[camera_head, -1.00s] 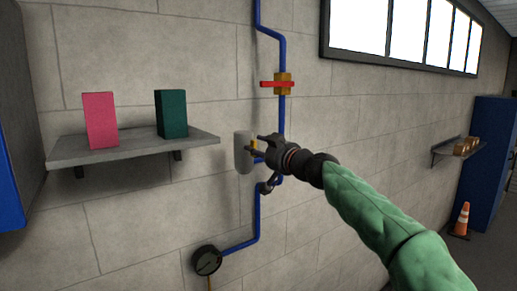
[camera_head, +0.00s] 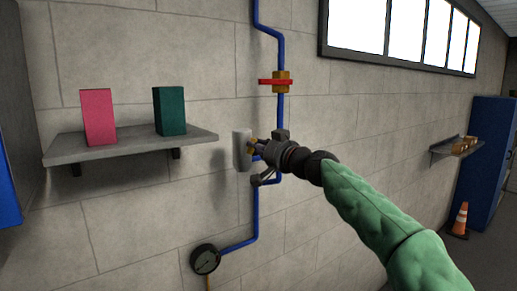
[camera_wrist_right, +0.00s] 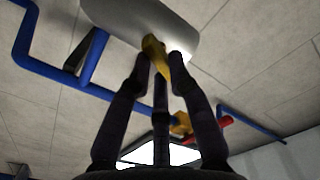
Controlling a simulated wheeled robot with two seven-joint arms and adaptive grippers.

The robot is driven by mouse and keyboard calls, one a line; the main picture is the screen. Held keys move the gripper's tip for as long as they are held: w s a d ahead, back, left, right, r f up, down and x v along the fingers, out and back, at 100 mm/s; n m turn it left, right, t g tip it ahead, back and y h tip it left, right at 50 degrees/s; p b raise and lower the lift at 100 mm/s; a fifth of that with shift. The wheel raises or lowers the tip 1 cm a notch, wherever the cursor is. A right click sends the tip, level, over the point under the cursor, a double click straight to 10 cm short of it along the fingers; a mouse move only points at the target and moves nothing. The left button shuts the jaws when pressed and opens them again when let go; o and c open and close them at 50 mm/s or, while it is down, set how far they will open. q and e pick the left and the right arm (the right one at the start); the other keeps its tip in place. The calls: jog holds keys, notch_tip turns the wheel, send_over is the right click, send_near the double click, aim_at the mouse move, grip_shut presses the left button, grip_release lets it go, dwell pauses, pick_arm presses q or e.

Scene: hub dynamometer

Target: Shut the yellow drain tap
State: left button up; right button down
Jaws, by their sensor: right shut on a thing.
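The yellow drain tap (camera_head: 252,144) sits at a grey cylinder (camera_head: 241,150) beside the blue pipe on the wall. It shows in the right wrist view as a yellow handle (camera_wrist_right: 155,55) below the grey cylinder (camera_wrist_right: 145,20). My right gripper (camera_head: 259,149) is shut on the yellow tap, with its dark fingers (camera_wrist_right: 160,75) around the handle. The gripper hides part of the tap and the pipe behind it in the head view. My left gripper is not in view.
A red-handled brass valve (camera_head: 280,82) is higher on the blue pipe (camera_head: 256,215). A round gauge (camera_head: 205,260) hangs at lower left. A grey shelf (camera_head: 130,148) at left holds a pink box (camera_head: 98,117) and a dark green box (camera_head: 169,111).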

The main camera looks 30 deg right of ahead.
jog(key=m, duration=0.8)
jog(key=f+m+p, duration=0.1)
jog(key=m, duration=0.4)
jog(key=shift+a, duration=0.1)
dwell(0.3)
jog(key=c, duration=1.1)
grip_release()
jog(key=shift+w, duration=0.1)
jog(key=shift+c, duration=0.2)
jog(key=shift+w, duration=0.1)
